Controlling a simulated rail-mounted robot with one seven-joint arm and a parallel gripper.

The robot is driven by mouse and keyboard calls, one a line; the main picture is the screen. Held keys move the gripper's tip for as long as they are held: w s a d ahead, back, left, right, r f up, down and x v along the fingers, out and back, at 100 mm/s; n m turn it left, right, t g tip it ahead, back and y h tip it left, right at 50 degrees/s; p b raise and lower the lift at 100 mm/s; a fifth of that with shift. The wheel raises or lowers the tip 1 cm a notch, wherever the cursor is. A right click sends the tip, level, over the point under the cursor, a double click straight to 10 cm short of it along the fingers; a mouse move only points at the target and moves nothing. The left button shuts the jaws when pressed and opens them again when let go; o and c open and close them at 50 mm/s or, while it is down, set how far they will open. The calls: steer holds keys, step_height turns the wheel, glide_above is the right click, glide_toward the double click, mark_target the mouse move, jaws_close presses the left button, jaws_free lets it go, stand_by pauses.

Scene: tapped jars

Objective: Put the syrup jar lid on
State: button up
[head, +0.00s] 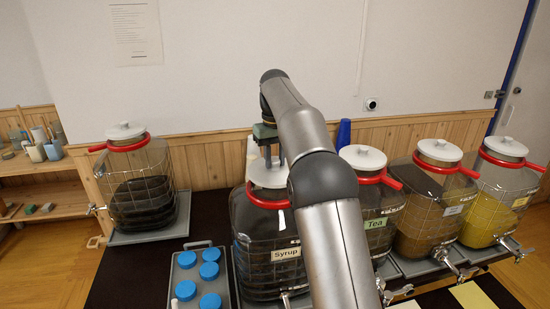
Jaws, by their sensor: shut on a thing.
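The syrup jar (262,245) stands near the middle of the table, with a "Syrup" label, dark contents, a wire cage and a red collar with a handle. Its white lid (262,177) is at the jar mouth. My gripper (268,163) points down from above and is shut on the lid's knob, which is mostly hidden between the fingers. The lid looks level over the opening. I cannot tell whether it rests on the rim or hovers just above it. My arm hides the right side of the lid and jar.
A lidded jar (140,190) stands at the left. The tea jar (378,215) and two more lidded jars (432,205) (497,200) stand close on the right. A grey tray (222,255) with several blue caps lies front left. A blue cup stack (344,132) is behind.

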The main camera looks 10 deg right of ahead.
steer(key=shift+f+b, duration=0.55)
steer(key=shift+f, duration=0.4)
steer(key=o, duration=1)
steer(key=shift+r, duration=0.1)
step_height(320, 180, up, 12)
steer(key=p, duration=0.4)
steer(key=shift+p, duration=0.35)
